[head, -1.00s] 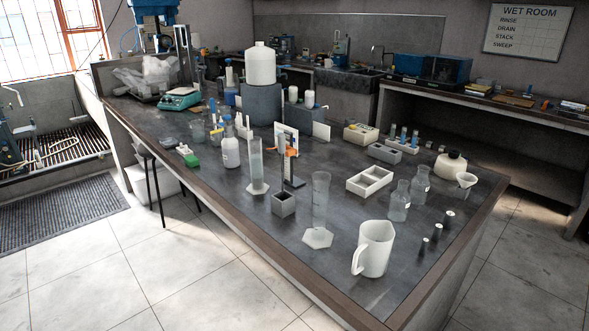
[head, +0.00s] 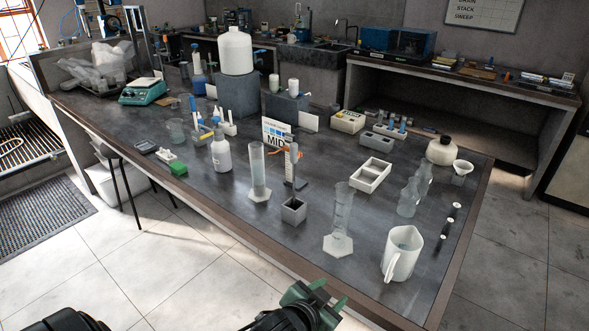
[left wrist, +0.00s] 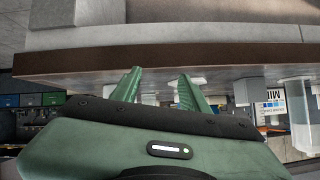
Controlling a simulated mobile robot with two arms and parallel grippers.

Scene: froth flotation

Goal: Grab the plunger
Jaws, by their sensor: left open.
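No part is plainly recognisable as the plunger. A likely place is the small stand (head: 295,168) with an orange clamp and a slim clear tube, in the middle of the bench, but I cannot tell its parts at this size. My left gripper (head: 328,294) is low in the head view, in front of the bench's near edge, open and empty, well apart from the stand. In the left wrist view its two green fingers (left wrist: 160,78) are spread with nothing between them, and the bench edge lies beyond. My right gripper is not in view.
Near the stand are a tall cylinder (head: 258,172), a grey square cup (head: 293,210), a second cylinder (head: 339,222) and a white wash bottle (head: 221,152). A white jug (head: 401,253) stands at the near right. The wooden bench edge (head: 245,243) lies between gripper and objects.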

